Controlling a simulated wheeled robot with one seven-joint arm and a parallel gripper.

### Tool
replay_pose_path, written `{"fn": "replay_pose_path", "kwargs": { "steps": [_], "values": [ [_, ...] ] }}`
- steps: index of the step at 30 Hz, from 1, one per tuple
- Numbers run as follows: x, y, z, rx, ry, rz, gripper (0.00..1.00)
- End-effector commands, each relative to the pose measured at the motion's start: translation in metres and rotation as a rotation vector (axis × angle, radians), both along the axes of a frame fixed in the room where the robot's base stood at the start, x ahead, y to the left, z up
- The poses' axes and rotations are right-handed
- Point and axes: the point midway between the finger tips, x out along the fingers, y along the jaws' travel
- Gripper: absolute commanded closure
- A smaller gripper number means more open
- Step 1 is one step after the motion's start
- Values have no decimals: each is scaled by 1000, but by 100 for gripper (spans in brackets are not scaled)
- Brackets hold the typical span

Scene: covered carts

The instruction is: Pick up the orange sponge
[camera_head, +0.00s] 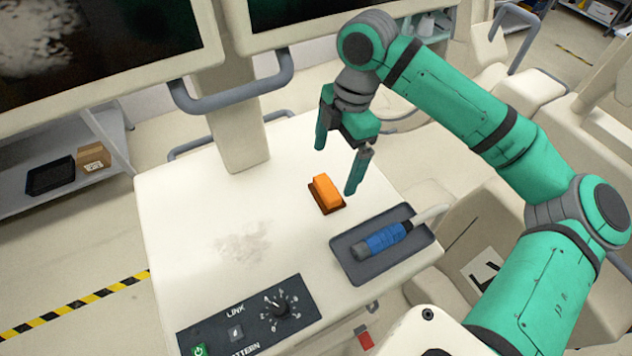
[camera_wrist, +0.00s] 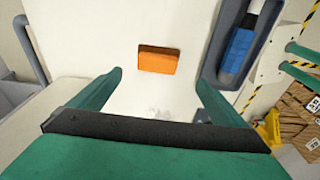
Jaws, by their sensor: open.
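The orange sponge (camera_head: 325,190) lies on the white cart top (camera_head: 190,200), with a dark brown underside or shadow along its lower edge. In the wrist view the sponge (camera_wrist: 157,60) lies ahead of my fingers, centred between them. My gripper (camera_head: 338,165) is open and empty, pointing down above the cart top. One finger appears to the left of the sponge and the other to its right in the head view. In the wrist view both fingers of my gripper (camera_wrist: 160,85) are spread wide. The sponge is apart from both fingers.
A grey tray (camera_head: 350,268) with a blue-handled tool (camera_head: 383,240) sits right of the sponge. A control panel with a dial (camera_head: 279,306) is at the cart's front. A monitor column (camera_head: 237,130) stands behind. A grey smudge marks the top left of the sponge.

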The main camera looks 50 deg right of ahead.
Motion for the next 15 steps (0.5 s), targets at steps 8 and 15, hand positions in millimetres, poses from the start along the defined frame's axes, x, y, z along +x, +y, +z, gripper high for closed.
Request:
{"fn": "replay_pose_path", "kwargs": {
  "steps": [8,15],
  "values": [
    [2,5,-39,0,1,-1,4],
    [4,7,-54,0,2,0,4]
  ]
}}
